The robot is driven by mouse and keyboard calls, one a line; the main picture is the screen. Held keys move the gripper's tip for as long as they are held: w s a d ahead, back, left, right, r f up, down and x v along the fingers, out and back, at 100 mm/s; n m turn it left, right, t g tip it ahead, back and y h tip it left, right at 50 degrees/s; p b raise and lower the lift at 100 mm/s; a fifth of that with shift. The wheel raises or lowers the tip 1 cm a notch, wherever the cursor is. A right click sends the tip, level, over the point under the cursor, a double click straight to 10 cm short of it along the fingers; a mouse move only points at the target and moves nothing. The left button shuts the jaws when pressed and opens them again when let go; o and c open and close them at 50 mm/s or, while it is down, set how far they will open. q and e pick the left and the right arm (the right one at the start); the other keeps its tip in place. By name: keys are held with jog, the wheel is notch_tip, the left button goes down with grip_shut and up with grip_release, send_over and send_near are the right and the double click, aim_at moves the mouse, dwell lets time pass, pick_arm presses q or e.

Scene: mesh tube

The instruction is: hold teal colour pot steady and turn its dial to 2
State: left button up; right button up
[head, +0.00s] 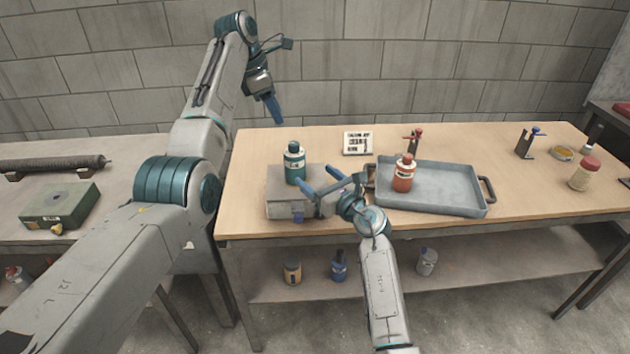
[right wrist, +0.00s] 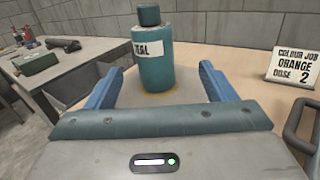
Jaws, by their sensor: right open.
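The teal pot (head: 294,165), a bottle with a dark teal cap and white label, stands upright on a grey block (head: 285,205). In the right wrist view the teal pot (right wrist: 150,62) is ahead, between the lines of my two blue fingers. My right gripper (head: 301,200) is open and empty, low over the block at the pot's right front. Any gap to the pot's sides is hard to judge. No dial numbers are readable on the pot. My left gripper (head: 271,108) is raised high behind the pot, fingers down, holding nothing visible; its opening is unclear.
A card (right wrist: 294,68) reads "COLOUR JOB ORANGE DOSE 2". An orange bottle (head: 404,173) stands in the grey tray (head: 455,190) right of the block. A red-handled item (head: 413,140) stands behind the tray. A blue-topped stand (head: 527,142) and red-capped jar (head: 584,174) are farther right.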

aim_at(292, 161)
jog(key=shift+a+f, duration=0.15)
jog(key=shift+a, duration=0.25)
jog(key=shift+w+a+n, duration=0.15)
jog(key=shift+a+n, duration=0.1)
jog(key=shift+n, duration=0.05)
jog(key=x, duration=1)
jog(key=shift+f, duration=0.15)
